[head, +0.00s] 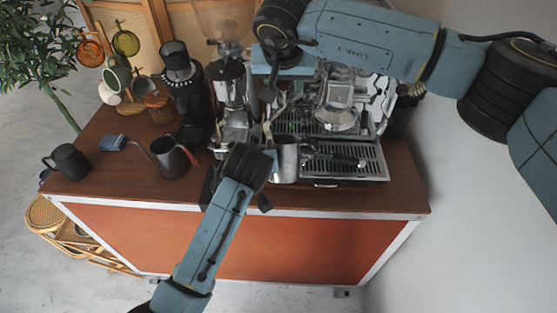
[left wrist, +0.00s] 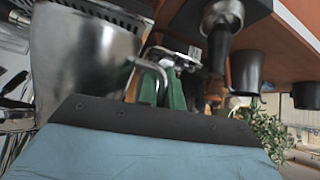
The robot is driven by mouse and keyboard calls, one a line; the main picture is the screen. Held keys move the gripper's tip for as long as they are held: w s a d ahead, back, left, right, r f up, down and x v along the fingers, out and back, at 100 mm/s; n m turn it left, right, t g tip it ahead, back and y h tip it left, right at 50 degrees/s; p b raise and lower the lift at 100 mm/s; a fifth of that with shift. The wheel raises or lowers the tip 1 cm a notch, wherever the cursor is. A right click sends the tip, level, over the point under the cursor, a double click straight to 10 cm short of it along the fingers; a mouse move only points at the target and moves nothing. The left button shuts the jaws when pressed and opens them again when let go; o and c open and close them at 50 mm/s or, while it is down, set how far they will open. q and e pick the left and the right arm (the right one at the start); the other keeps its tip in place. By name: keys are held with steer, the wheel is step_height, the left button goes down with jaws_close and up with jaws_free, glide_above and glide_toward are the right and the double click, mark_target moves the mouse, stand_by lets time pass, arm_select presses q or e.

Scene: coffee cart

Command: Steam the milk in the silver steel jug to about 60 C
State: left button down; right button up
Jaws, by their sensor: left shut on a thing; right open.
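The silver steel jug (head: 288,164) is at the front left of the espresso machine (head: 345,105), and it fills the upper left of the left wrist view (left wrist: 85,65). My left gripper (head: 262,163) is shut on the jug at its left side, where the handle (left wrist: 150,75) shows in the wrist view. The steam wand (head: 268,124) comes down at the jug's mouth; I cannot tell how deep its tip is. The milk is hidden. My right gripper (head: 277,84) is open above the machine's left side, near the top of the wand.
A grinder (head: 229,95) stands left of the machine. The counter's front strip is mostly clear.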

arm_select(q)
steer(key=shift+w+d+r, duration=0.15)
steer(key=shift+w+r, duration=0.05)
steer(key=shift+r, duration=0.2)
arm_select(e)
steer(key=shift+r, duration=4.1)
arm_select(q)
steer(key=shift+s+f, duration=0.1)
steer(key=shift+s+f, duration=0.7)
arm_select(e)
steer(key=shift+d, duration=0.1)
arm_select(q)
steer(key=s+f, duration=0.6)
steer(key=shift+s, duration=0.25)
arm_select(e)
steer(key=shift+r+p, duration=1.2)
arm_select(q)
steer(key=s+r+p, duration=0.2)
steer(key=s, duration=0.5)
steer(key=shift+s+d+p, duration=0.15)
steer(key=shift+s+p, duration=0.05)
steer(key=shift+p, duration=0.2)
arm_select(e)
steer(key=shift+r, duration=1.4)
